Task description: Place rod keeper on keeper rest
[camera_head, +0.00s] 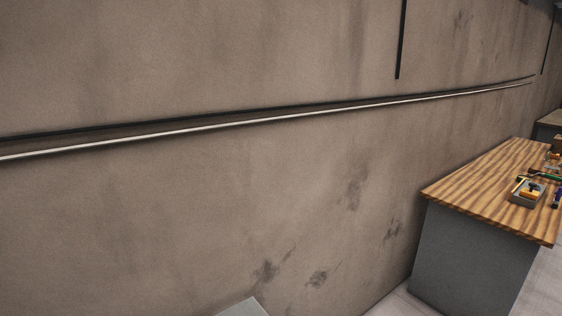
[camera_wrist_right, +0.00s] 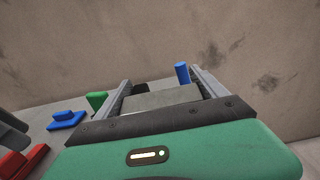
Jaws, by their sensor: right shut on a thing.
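In the right wrist view my right gripper (camera_wrist_right: 160,78) is shut on a grey block (camera_wrist_right: 160,98), which fills the space between its two grey fingers. I cannot tell for sure that this block is the rod keeper. A blue peg (camera_wrist_right: 182,73) stands just beyond the block, by the right finger, and a green piece (camera_wrist_right: 97,101) shows outside the left finger. I cannot make out the keeper rest in either view. Neither gripper shows in the head view.
A blue part (camera_wrist_right: 67,120) and a red part (camera_wrist_right: 22,163) lie at left on a grey surface (camera_wrist_right: 48,110). A wall (camera_head: 200,210) with a long rail (camera_head: 270,117) fills the head view. A wooden bench (camera_head: 480,190) with tools (camera_head: 528,193) stands at right.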

